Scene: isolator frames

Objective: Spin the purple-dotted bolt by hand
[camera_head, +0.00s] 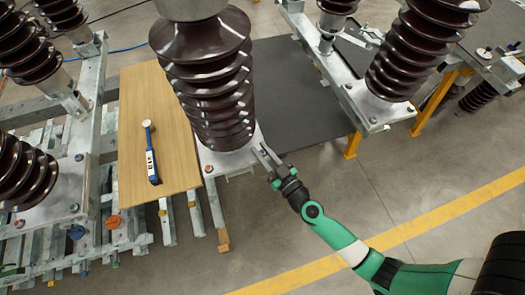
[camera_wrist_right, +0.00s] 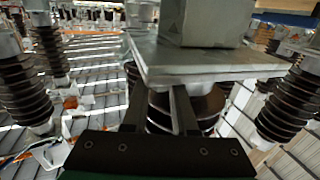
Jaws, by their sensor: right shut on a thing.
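My right gripper (camera_head: 265,156) is at the near right corner of the metal base plate (camera_head: 226,164) under the big brown ribbed insulator (camera_head: 207,85). Its fingers are shut on the bolt at that corner. The bolt is mostly hidden between the fingertips, and its purple dot is too small to make out clearly. In the right wrist view the two fingers of the gripper (camera_wrist_right: 180,108) reach up to the edge of the plate (camera_wrist_right: 190,62). The bolt cannot be made out there. My left gripper is not in view.
A wooden board (camera_head: 155,100) left of the insulator carries a blue-handled tool (camera_head: 151,152). More insulators stand on metal frames at left and upper right. A dark grey mat or panel (camera_head: 290,95) lies behind the gripper. The floor at lower right is open, with a yellow line (camera_head: 420,231).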

